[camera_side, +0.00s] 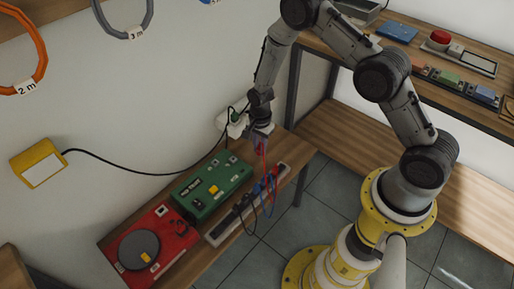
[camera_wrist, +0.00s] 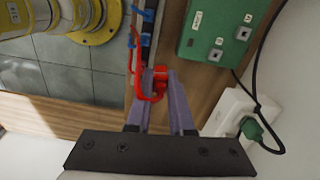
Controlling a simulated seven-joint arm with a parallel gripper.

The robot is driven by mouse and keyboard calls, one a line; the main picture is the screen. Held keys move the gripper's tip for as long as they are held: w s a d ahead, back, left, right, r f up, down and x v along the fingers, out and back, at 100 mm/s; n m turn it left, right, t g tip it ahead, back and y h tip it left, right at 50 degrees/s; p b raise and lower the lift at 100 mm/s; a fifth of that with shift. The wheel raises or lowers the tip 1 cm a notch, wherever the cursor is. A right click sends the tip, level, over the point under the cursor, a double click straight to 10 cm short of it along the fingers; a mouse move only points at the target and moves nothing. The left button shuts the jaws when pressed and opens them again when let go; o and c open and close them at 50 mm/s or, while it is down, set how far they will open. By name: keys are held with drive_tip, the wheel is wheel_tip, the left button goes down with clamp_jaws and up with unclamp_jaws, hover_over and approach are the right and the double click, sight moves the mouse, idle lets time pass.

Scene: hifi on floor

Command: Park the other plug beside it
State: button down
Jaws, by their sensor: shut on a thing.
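My gripper (camera_side: 262,130) (camera_wrist: 160,80) is above the right end of the low wooden bench and shut on a red plug (camera_wrist: 159,84). A thin red cable (camera_side: 263,157) hangs from this plug toward the bench's front edge. A long narrow strip (camera_side: 222,232) lies along that edge, with blue and red leads (camera_side: 265,188) at its right part. The wrist view shows the strip's end (camera_wrist: 146,50) ahead of my gripper, with blue pieces (camera_wrist: 146,15) on it. The held plug appears apart from the strip. Which slots are filled is too small to tell.
A green unit (camera_side: 212,188) and a red turntable (camera_side: 150,246) stand on the bench (camera_side: 285,160) behind the strip. A green plug (camera_wrist: 250,128) sits in a white wall socket (camera_wrist: 232,108), close beside my gripper.

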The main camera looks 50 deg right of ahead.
drive_tip(key=m, duration=0.1)
approach(281, 168)
drive_tip(key=shift+w+d+f, duration=0.1)
drive_tip(key=shift+d+f, duration=0.1)
drive_tip(key=shift+f, duration=0.9)
drive_tip(key=shift+w+d+f, duration=0.1)
drive_tip(key=shift+d+f, duration=0.1)
drive_tip(key=shift+f, duration=0.9)
drive_tip(key=shift+f, duration=0.95)
idle(0.5)
drive_tip(key=c, duration=0.7)
unclamp_jaws()
drive_tip(key=shift+r, duration=9.4)
